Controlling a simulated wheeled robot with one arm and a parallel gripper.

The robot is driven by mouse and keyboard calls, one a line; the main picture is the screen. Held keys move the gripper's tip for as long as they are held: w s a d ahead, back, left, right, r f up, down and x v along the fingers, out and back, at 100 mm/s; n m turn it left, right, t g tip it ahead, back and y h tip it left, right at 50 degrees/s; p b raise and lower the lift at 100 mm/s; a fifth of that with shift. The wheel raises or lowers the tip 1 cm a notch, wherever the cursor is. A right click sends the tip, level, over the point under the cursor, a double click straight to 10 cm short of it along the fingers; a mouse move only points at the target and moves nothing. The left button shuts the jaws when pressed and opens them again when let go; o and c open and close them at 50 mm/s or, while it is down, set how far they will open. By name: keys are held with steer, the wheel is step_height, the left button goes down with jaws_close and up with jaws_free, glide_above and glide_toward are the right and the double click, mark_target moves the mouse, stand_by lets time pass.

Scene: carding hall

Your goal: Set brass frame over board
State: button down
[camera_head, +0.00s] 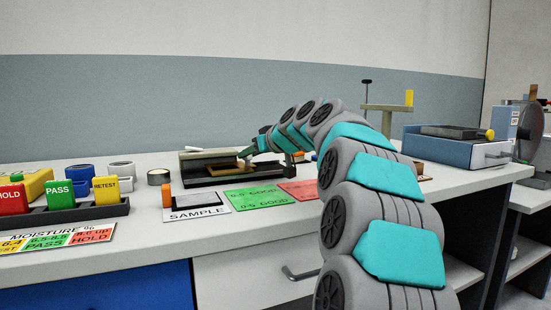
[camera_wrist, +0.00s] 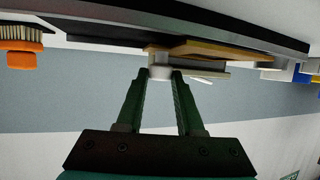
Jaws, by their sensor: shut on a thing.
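The brass frame (camera_head: 223,170) shows as a small gold-coloured piece at the dark board-like stand (camera_head: 190,172) on the white bench. In the wrist view, which looks upside down, the brass frame (camera_wrist: 222,48) lies close along a long dark slab (camera_wrist: 120,28). My gripper (camera_head: 247,154) reaches in from the right, at the frame's right end. In the wrist view my gripper (camera_wrist: 160,76) is shut on a small pale knob-like part beside the frame, which seems to belong to it. I cannot tell whether the frame touches the board.
A white SAMPLE card (camera_head: 196,213) with a dark plate, a green card (camera_head: 255,198) and a red card (camera_head: 298,190) lie in front. Tape rolls (camera_head: 158,177) and a rack of coloured blocks (camera_head: 80,212) stand left. An orange brush (camera_wrist: 22,58) is near in the wrist view.

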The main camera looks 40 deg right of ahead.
mark_target(240, 167)
steer(key=shift+w+a, duration=0.2)
steer(key=shift+a, duration=0.55)
steer(key=shift+w+a, duration=0.2)
steer(key=shift+a, duration=0.55)
steer(key=c, duration=0.5)
jaws_free()
steer(key=shift+a, duration=0.15)
steer(key=shift+c, duration=0.2)
steer(key=shift+v, duration=3.9)
steer(key=shift+s, duration=0.1)
